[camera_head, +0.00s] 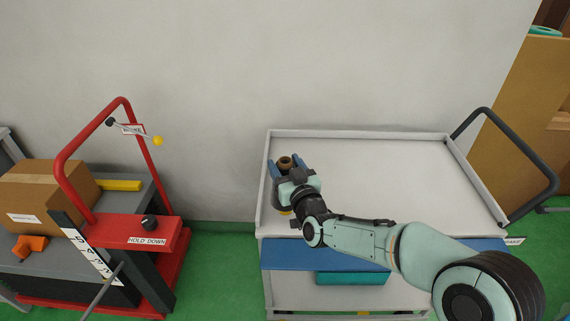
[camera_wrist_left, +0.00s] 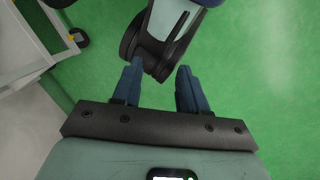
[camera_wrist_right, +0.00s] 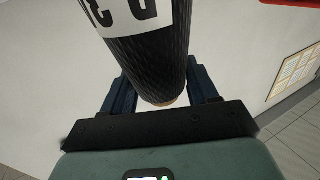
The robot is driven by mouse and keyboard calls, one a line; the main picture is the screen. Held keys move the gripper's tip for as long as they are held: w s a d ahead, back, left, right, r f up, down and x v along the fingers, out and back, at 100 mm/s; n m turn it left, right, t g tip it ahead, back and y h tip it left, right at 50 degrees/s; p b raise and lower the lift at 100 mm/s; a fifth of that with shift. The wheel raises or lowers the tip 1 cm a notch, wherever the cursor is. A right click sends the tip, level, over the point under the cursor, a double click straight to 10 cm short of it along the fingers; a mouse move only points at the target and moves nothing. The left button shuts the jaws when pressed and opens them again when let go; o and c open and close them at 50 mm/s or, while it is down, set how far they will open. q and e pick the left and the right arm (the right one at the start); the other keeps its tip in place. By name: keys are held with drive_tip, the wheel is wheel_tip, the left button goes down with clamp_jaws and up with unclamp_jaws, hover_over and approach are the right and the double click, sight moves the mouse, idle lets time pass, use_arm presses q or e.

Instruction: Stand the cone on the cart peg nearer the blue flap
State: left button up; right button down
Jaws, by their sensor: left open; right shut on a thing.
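My right gripper (camera_head: 286,168) is shut on the cone, above the left part of the cart's top tray (camera_head: 400,170). In the head view only the cone's small brown end (camera_head: 285,161) shows between the blue fingers. In the right wrist view the cone (camera_wrist_right: 150,62) is black and ribbed with a white printed label, held between the fingers. The blue flap (camera_head: 290,256) runs along the cart's front edge. I cannot make out the pegs; a bit of yellow (camera_head: 285,212) shows under the gripper. My left gripper (camera_wrist_left: 157,84) is open and empty over green floor, out of the head view.
A teal box (camera_head: 352,279) sits on the cart's lower shelf. The cart's black handle (camera_head: 535,165) is at right. At left stands a red-framed machine (camera_head: 150,235) with a lever, a cardboard box (camera_head: 45,190) and an orange piece (camera_head: 30,246). The tray's right part is bare.

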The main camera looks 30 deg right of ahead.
use_arm(q)
drive_tip(key=shift+t+y, duration=0.3)
drive_tip(key=shift+t, duration=0.2)
drive_tip(key=shift+w+a+f+b, duration=0.35)
drive_tip(key=shift+w+f+b, duration=0.1)
drive_tip(key=shift+w+f, duration=0.25)
drive_tip(key=shift+w+a+f+b, duration=0.35)
drive_tip(key=shift+w+f+b, duration=0.15)
drive_tip(key=shift+w, duration=0.25)
use_arm(e)
drive_tip(key=shift+f, duration=1)
use_arm(q)
drive_tip(key=shift+f+b, duration=0.55)
drive_tip(key=shift+f, duration=0.2)
use_arm(e)
drive_tip(key=shift+f, duration=0.55)
drive_tip(key=shift+c, duration=1.4)
unclamp_jaws()
use_arm(q)
drive_tip(key=shift+s, duration=0.1)
use_arm(e)
drive_tip(key=shift+o, duration=0.3)
drive_tip(key=shift+f, duration=0.1)
